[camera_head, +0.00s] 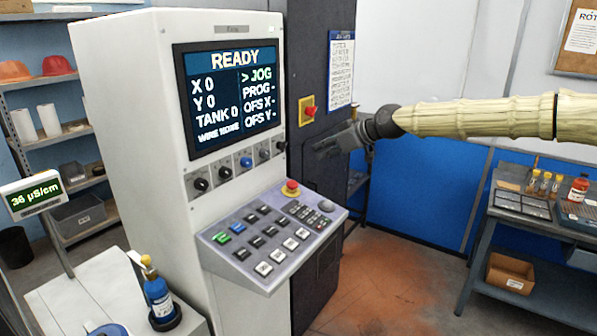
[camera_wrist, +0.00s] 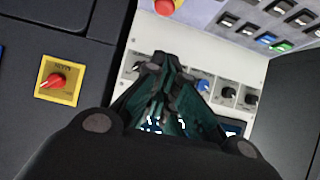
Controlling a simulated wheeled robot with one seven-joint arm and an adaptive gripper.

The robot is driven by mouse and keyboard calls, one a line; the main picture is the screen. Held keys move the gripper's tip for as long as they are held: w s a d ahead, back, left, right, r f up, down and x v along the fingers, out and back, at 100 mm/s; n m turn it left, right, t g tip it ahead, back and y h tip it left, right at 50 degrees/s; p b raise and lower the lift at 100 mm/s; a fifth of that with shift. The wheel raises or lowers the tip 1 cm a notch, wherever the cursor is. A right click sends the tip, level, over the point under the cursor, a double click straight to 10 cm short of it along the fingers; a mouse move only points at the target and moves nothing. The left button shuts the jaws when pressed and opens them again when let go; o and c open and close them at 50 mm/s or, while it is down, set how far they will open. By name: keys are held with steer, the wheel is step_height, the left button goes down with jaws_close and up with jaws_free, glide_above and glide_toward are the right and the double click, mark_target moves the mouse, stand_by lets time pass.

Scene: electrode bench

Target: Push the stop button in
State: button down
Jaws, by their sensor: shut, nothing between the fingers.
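The stop button (camera_head: 291,187) is a red mushroom head on a yellow collar, at the upper back corner of the sloping key panel (camera_head: 228,262). In the wrist view the red button (camera_wrist: 165,5) shows at the top edge, partly cut off. My gripper (camera_head: 318,150) is shut and empty. In the head view it is up and right of the button, apart from it, in front of the dark cabinet side. In the wrist view my gripper's closed fingers (camera_wrist: 165,62) lie below the button in the picture.
A red rotary switch on a yellow plate (camera_head: 308,110) sits on the dark cabinet (camera_head: 318,60), also in the wrist view (camera_wrist: 57,80). A row of knobs (camera_head: 225,173) runs under the READY screen (camera_head: 230,95). A side bench (camera_head: 520,215) stands right; open floor lies between.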

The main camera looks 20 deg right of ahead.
mark_target(296, 184)
steer(key=f+p+x, duration=0.1)
steer(key=x, duration=0.3)
steer(key=d+p+x, duration=0.1)
steer(key=p+x, duration=0.1)
steer(key=x, duration=0.3)
steer(key=d+f+p+x, duration=0.1)
steer(key=p+x, duration=0.1)
steer(key=x, duration=0.3)
steer(key=shift+s+f, duration=0.1)
steer(key=shift+f, duration=0.45)
steer(key=shift+s+a, duration=0.15)
steer(key=shift+f, duration=0.15)
